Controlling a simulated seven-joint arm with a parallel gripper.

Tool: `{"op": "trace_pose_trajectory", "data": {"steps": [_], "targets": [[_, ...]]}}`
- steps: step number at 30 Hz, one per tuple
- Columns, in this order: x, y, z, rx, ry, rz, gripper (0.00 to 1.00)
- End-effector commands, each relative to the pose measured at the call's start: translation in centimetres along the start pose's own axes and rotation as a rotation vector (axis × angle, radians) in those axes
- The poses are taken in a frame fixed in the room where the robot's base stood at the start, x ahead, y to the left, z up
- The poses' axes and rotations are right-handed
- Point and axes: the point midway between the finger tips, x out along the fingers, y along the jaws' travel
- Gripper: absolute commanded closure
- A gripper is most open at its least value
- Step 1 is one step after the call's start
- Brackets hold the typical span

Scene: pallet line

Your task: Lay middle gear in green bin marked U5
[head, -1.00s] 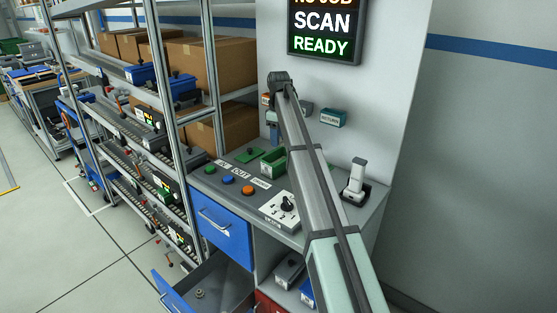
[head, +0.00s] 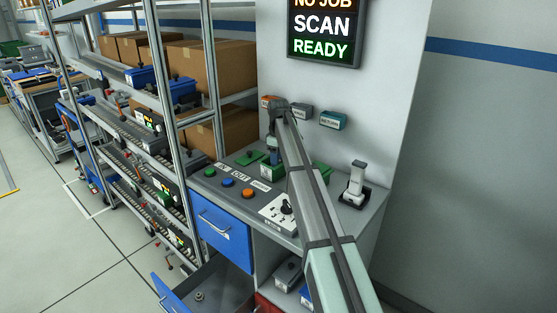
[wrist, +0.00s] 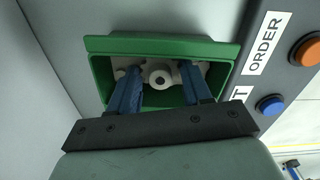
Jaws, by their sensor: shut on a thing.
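My gripper (wrist: 163,97) is shut on a pale grey piece with a round, holed hub, taken to be the middle gear (wrist: 161,77). Its two blue fingers stand on either side of the hub, partly covering the gear. In the wrist view, fingers and gear show within the opening of a green bin (wrist: 105,44); whether the gear touches its floor cannot be told. In the head view, my gripper (head: 273,157) points down at this bin, largely hidden there, on the bench top. No U5 mark can be read.
Green, blue and orange buttons (head: 248,194) and a dial box (head: 284,210) line the bench front. Another green object (head: 320,172) is partly behind my arm. A scanner stand (head: 356,184) is at right. Small labelled boxes (head: 332,120) hang on the wall behind.

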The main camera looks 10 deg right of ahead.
Motion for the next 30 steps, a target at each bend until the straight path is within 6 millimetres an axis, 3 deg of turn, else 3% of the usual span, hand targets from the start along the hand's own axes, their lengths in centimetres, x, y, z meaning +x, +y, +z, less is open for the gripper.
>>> {"op": "trace_pose_trajectory", "data": {"steps": [4, 5, 12, 23, 30], "targets": [[0.4, 0.0, 0.0, 0.0, 0.0, 0.0, 0.8], [0.3, 0.0, 0.0, 0.0, 0.0, 0.0, 0.49], [0.3, 0.0, 0.0, 0.0, 0.0, 0.0, 0.26], [-0.4, 0.0, 0.0, 0.0, 0.0, 0.0, 0.26], [-4.0, 0.1, -0.1, 0.0, 0.001, 0.001, 0.26]]}}
